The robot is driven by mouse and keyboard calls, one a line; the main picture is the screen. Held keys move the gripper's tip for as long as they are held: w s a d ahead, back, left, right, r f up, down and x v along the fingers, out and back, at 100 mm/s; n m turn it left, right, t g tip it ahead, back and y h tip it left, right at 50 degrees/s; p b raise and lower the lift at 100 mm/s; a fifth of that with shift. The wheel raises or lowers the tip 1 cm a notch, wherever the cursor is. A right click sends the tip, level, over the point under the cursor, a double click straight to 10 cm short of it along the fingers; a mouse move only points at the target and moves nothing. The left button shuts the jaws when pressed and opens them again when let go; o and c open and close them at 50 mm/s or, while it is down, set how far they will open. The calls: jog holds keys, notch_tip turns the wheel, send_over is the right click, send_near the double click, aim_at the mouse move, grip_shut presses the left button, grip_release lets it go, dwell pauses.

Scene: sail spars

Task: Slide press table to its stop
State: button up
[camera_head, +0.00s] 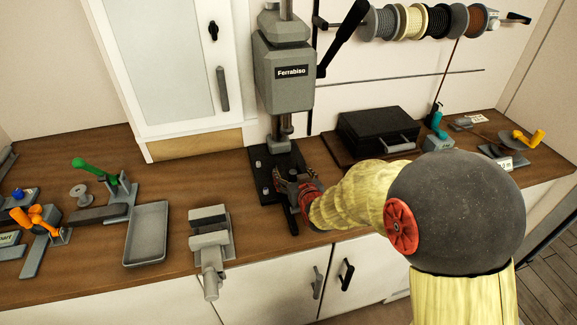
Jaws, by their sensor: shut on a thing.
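The grey press marked Ferrabiso (284,85) stands upright at the back middle of the bench. Its black table and base area (264,162) lies under the column, with a dark narrow part (291,222) reaching toward the front edge. My gripper (282,188) comes in from the right, low at the front of the press, and is shut on a dark part of the press table. My fingers and red wrist hide the grasped part and the right side of the base. How far the table sits from its stop cannot be seen.
A grey vise (210,240) stands left of the press at the bench's front edge. A grey tray (147,233) and green clamp (100,172) lie farther left. A black case (378,135) is behind my arm. The press's black lever (343,38) slants up right.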

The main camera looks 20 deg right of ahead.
jog(key=s, duration=0.5)
jog(key=shift+s, duration=0.1)
jog(key=o, duration=1.7)
jog(key=v, duration=1.2)
jog(key=s+r+g, duration=0.4)
jog(key=s, duration=0.5)
jog(key=s+r+g, duration=0.4)
jog(key=s, duration=0.6)
jog(key=shift+s+a, duration=0.25)
jog(key=shift+a, duration=0.05)
